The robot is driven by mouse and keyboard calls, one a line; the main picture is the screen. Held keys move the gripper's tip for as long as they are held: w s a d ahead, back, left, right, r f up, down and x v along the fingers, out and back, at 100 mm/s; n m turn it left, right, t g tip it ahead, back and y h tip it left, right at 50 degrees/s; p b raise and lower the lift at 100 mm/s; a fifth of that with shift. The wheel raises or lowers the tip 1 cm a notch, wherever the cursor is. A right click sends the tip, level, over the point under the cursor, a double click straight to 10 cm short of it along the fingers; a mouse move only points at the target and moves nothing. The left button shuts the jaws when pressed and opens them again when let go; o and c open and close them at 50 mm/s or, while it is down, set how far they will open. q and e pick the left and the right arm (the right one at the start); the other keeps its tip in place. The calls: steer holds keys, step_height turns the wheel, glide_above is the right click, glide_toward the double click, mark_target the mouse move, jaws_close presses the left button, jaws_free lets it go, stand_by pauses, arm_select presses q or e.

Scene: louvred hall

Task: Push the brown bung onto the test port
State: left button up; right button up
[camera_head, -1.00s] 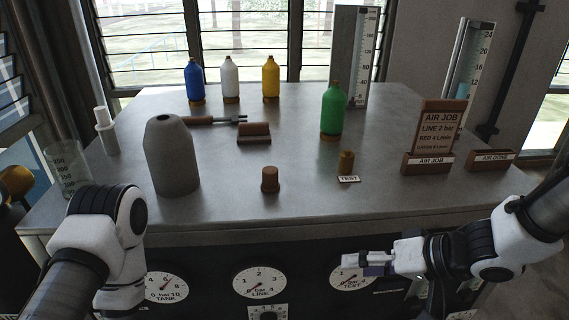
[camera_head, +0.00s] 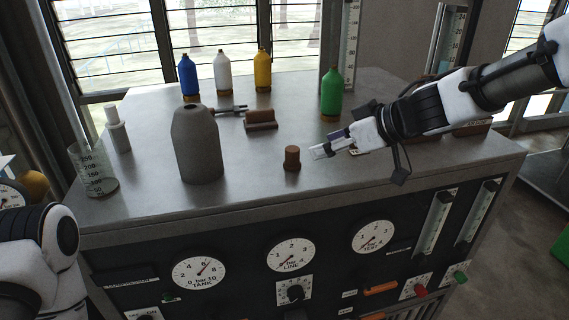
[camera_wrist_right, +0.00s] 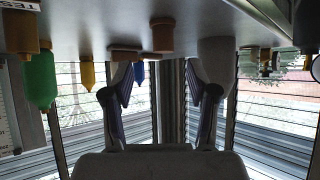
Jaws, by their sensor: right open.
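The brown bung (camera_head: 292,158) stands upright on the grey bench top near its front edge. My right gripper (camera_head: 328,147) is open and empty just right of the bung, its fingers pointing left towards it and apart from it. In the upside-down right wrist view the bung (camera_wrist_right: 163,36) shows beyond the open fingers, between them. The test port is hidden behind my right arm in the head view, with part of its white label (camera_head: 358,152) showing; in the wrist view the brass port (camera_wrist_right: 24,32) is at upper left. My left gripper is out of view; only its arm shows.
A grey bottle (camera_head: 198,145) stands left of the bung, with a brown block (camera_head: 261,119) behind. A green bottle (camera_head: 331,93) stands behind my right gripper. A glass beaker (camera_head: 93,170) is at the left. Bare bench lies in front of the bung.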

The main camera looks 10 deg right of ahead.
mark_target(298, 153)
steer(key=b+x, duration=0.1)
steer(key=x, duration=0.2)
steer(key=b+x, duration=0.1)
steer(key=shift+d+f+b, duration=0.2)
steer(key=shift+f+b, duration=0.15)
steer(key=shift+f, duration=0.05)
steer(key=a, duration=0.1)
steer(key=w+a, duration=0.1)
steer(key=a, duration=0.1)
steer(key=shift+w+f, duration=0.25)
steer(key=shift+w+a+f, duration=0.2)
steer(key=shift+w, duration=0.05)
steer(key=shift+w+f, duration=0.2)
steer(key=shift+w+d+f, duration=0.2)
steer(key=shift+w+f, duration=0.05)
steer(key=shift+a, duration=0.3)
steer(key=shift+r+p, duration=0.15)
steer(key=shift+p, duration=0.2)
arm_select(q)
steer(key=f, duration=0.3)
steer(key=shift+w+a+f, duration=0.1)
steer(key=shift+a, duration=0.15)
arm_select(e)
jaws_close()
